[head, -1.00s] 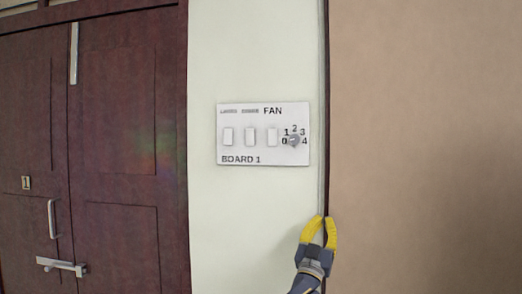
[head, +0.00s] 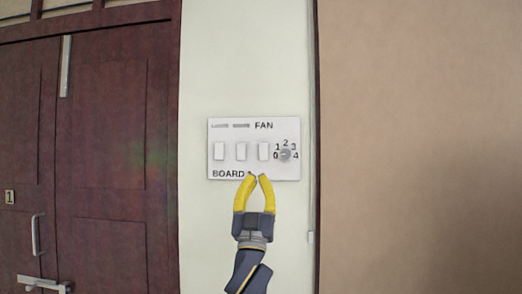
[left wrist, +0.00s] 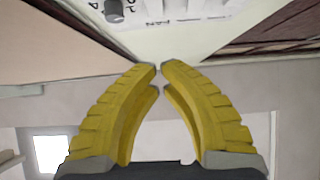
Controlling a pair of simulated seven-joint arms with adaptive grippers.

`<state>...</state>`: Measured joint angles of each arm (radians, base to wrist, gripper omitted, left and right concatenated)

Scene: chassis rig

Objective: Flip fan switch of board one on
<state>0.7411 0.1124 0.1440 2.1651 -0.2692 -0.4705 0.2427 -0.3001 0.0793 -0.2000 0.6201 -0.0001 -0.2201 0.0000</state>
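The white panel lettered BOARD 1 (head: 230,165) is on the pale wall in the head view. It carries three white rocker switches, and the fan switch (head: 264,151) is the rightmost, under the word FAN. Whether it is on or off is too small to tell. My left gripper (head: 257,177) has yellow fingers pointing up, just below the fan switch in the picture, covering part of the lettering. Its fingertips are almost together with a slim gap, and hold nothing. The left wrist view shows the fingertips (left wrist: 159,66) near the board (left wrist: 185,12), seen upside down. My right gripper is not in view.
A grey dial knob (head: 285,154) numbered 0 to 4 sits right of the fan switch. A dark red double door (head: 115,160) with handles is at left. A brown surface (head: 420,150) fills the right. The wall around the panel is clear.

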